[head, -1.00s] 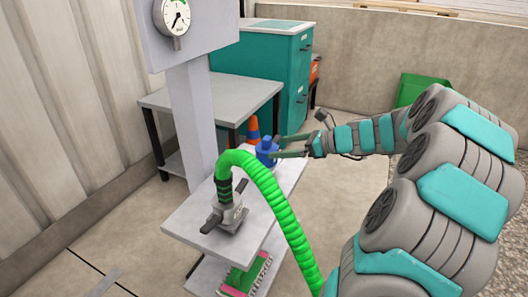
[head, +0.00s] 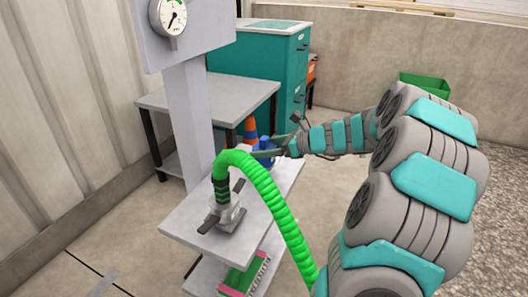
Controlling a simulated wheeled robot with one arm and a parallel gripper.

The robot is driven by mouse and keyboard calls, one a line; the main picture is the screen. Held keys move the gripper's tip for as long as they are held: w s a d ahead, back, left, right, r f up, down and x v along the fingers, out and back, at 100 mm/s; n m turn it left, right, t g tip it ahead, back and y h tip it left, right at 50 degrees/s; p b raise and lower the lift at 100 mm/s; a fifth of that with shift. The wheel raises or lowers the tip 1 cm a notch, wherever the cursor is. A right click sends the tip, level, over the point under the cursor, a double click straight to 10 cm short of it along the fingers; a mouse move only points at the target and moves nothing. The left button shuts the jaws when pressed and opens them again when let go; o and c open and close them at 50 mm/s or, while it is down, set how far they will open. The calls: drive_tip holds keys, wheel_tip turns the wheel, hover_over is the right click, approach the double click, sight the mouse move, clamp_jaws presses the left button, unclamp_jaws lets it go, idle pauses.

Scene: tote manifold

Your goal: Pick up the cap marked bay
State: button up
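A blue cap (head: 264,144) stands upright on the far end of the top shelf of a light grey stand (head: 254,216). No marking can be read on it from here. My gripper (head: 265,147) is at the cap, coming in from the right. Its two grey-green fingers look spread, one on the near side of the cap and one on the far side. The near finger covers part of the cap. I cannot tell if either finger touches it.
A green hose (head: 279,208) arches from a grey coupling (head: 227,214) on the same shelf, close to the cap. An orange-and-blue cone (head: 250,129) is just behind. A gauge post (head: 190,110), grey table (head: 213,96) and teal cabinet (head: 265,62) stand beyond.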

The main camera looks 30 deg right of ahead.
drive_tip(key=c, duration=0.8)
wheel_tip(320, 180, up, 10)
drive_tip(key=shift+r+p, duration=0.1)
drive_tip(key=shift+p, duration=0.4)
